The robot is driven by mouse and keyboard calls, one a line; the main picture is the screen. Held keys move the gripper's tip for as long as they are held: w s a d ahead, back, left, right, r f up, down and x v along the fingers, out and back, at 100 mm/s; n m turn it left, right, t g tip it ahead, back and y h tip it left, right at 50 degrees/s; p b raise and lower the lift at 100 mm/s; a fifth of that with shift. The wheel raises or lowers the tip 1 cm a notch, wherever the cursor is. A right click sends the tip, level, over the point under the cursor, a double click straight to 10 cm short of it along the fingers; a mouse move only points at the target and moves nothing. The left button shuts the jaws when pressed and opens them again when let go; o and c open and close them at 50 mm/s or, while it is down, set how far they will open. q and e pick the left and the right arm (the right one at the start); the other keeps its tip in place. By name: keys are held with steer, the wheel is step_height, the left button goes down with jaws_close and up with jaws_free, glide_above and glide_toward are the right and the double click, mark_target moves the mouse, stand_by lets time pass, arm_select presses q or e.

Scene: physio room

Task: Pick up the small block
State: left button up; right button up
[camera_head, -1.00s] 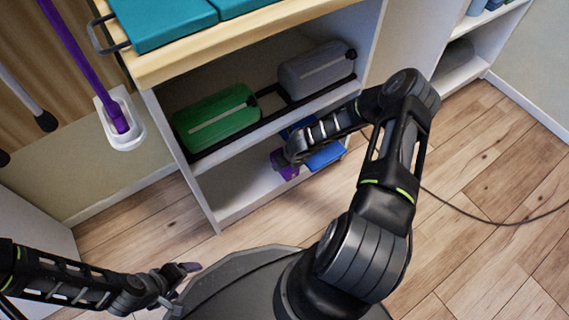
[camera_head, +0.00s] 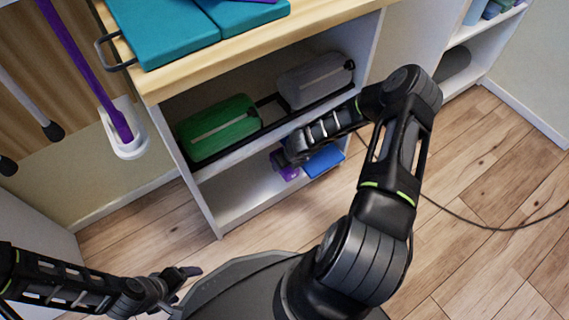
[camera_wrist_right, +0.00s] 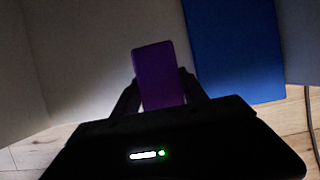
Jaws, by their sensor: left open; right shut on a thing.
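The small purple block (camera_wrist_right: 157,70) stands upright between the fingers of my right gripper (camera_wrist_right: 164,98) in the right wrist view. The gripper is shut on it. In the head view the purple block (camera_head: 287,171) shows at the tip of my right gripper (camera_head: 291,157), at the lower shelf of the cabinet. My right arm hides part of that shelf. I cannot tell whether the block touches the shelf. My left gripper (camera_head: 184,279) is open and empty, low on the left, well away from the cabinet.
A larger blue object (camera_head: 323,161) lies just right of the purple block, also in the right wrist view (camera_wrist_right: 234,50). The upper shelf holds a green case (camera_head: 217,127) and a grey case (camera_head: 316,80). A cable (camera_head: 490,224) crosses the wooden floor, otherwise clear at right.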

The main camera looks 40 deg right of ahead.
steer(key=s+p, duration=0.3)
steer(key=s, duration=1.5)
steer(key=shift+a+f+p, duration=0.15)
steer(key=shift+a+p, duration=0.05)
steer(key=shift+p, duration=0.2)
